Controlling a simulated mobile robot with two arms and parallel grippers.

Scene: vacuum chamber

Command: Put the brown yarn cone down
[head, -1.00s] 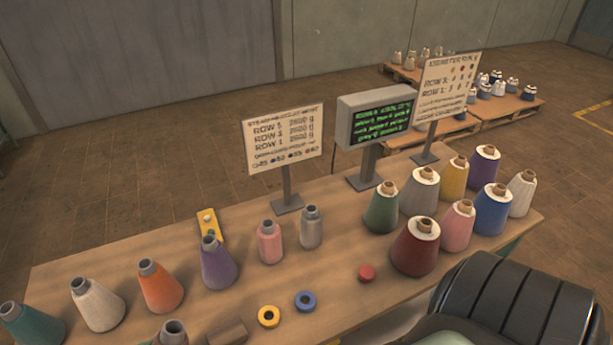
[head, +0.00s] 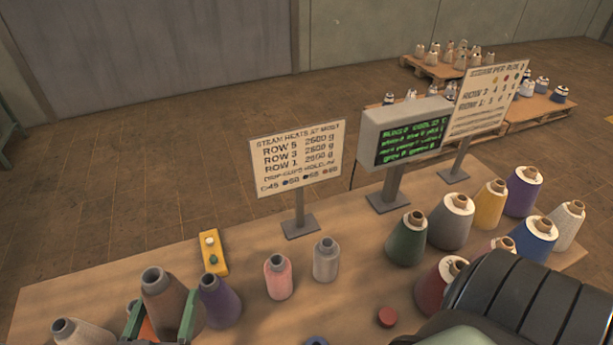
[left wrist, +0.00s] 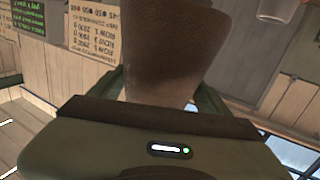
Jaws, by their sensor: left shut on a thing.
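The brown yarn cone (head: 166,296) stands roughly upright between the green fingers of my left gripper (head: 160,318), at the lower left of the head view. The gripper is shut on it. In the left wrist view the brown cone (left wrist: 175,50) fills the upper middle between the fingers. In the head view it overlaps an orange cone (head: 148,330) behind it, and a purple cone (head: 219,300) is close on its right. I cannot tell whether its base touches the table (head: 250,265). My right gripper is not in view.
A yellow button box (head: 213,252) and a sign (head: 297,160) are behind. Several cones crowd the right side. Bare table lies left of the button box.

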